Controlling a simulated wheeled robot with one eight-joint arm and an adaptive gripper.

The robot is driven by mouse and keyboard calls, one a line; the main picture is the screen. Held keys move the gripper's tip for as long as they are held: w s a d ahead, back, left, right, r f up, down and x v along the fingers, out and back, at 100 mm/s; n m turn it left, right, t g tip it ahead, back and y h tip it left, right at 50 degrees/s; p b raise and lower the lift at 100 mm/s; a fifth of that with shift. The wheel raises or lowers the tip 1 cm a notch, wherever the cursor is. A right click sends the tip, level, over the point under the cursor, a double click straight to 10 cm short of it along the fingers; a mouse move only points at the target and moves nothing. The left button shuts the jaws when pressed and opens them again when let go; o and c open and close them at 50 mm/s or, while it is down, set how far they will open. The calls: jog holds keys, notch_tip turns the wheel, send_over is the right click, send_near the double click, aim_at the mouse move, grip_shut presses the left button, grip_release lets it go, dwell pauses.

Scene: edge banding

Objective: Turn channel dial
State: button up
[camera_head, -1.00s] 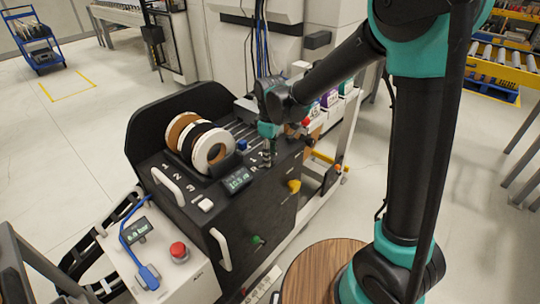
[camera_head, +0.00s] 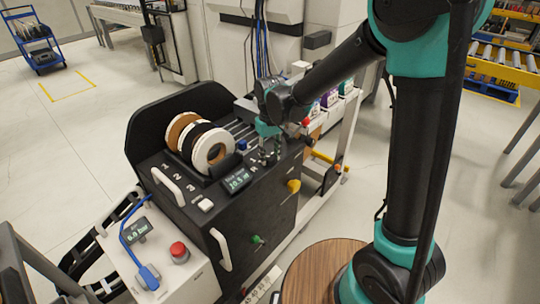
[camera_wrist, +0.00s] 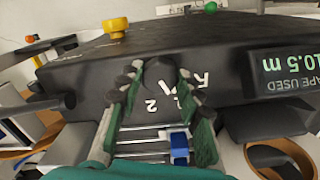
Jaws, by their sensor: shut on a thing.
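The channel dial (camera_wrist: 160,73) is a dark round knob on the black machine's top panel, with white markings beside it, including a 2 and an R. My gripper (camera_wrist: 156,76) has its two green, dark-tipped fingers on either side of the knob in the wrist view, shut on it. In the head view my gripper (camera_head: 269,152) points down at the panel, right of the tape reels, and covers the dial. Which marking the dial points to cannot be told.
A tape-used display (camera_wrist: 287,72) reading 10.5 m sits beside the dial. A yellow knob (camera_head: 293,186) and a red button (camera_head: 179,251) are nearby.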

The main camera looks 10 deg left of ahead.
aim_at(270, 157)
dwell(0.3)
jog(key=o, duration=1.2)
jog(key=shift+c, duration=0.2)
notch_tip(270, 157, up, 12)
